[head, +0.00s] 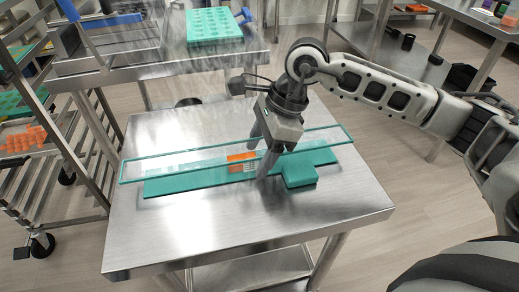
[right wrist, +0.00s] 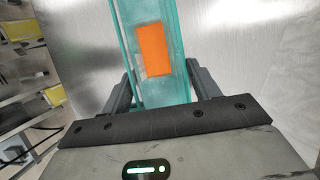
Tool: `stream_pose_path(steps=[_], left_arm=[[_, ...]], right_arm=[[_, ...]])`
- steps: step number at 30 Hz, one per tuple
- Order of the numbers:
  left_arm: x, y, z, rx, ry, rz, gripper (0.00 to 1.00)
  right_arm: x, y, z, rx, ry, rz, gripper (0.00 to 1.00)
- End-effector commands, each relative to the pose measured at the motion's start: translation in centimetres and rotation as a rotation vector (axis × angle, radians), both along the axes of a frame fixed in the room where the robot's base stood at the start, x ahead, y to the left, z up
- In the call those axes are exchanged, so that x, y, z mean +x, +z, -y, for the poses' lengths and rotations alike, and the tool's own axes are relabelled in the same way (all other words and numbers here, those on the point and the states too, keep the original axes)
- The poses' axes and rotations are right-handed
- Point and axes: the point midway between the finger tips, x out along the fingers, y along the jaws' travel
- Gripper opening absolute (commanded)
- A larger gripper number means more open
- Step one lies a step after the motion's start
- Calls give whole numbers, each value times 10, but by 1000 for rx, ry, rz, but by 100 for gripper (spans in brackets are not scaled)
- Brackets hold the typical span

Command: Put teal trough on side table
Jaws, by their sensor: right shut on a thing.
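The teal trough (head: 330,138) is long, with a teal rim, clear-looking walls and an orange patch. It lies across a steel side table (head: 180,240), above a flat teal piece with a block (head: 300,178) near its right end. I cannot tell whether the trough touches this piece or is held just over it. My right gripper (head: 260,156) points down and is shut on the trough near the orange patch. In the right wrist view, the trough (right wrist: 152,90) runs between its two fingers. My left gripper is not in view.
A steel bench (head: 170,62) behind holds a teal mold tray (head: 214,24) and a blue-handled frame. A wheeled rack (head: 85,135) with trays of orange pieces stands at the left. The front of the side table is bare.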

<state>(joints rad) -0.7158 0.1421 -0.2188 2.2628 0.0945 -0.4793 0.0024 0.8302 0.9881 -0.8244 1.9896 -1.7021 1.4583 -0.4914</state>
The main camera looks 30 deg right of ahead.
Motion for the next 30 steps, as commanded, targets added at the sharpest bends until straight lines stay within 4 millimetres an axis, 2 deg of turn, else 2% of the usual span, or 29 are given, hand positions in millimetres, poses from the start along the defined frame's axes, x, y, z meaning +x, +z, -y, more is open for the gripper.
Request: stream_pose_path(steps=[8,9,11,19,23,26,30], left_arm=[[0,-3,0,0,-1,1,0],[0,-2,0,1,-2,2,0],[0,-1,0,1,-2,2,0],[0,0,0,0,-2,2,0],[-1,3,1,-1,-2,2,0],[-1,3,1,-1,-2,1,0],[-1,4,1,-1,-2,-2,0]], right_arm=[[0,-2,0,1,0,3,20],[0,-2,0,1,-1,2,67],[0,-1,0,1,0,1,83],[0,0,0,1,0,1,83],[0,6,2,0,-1,3,83],[-1,21,8,-1,-2,5,83],[-3,49,19,-1,-4,7,83]])
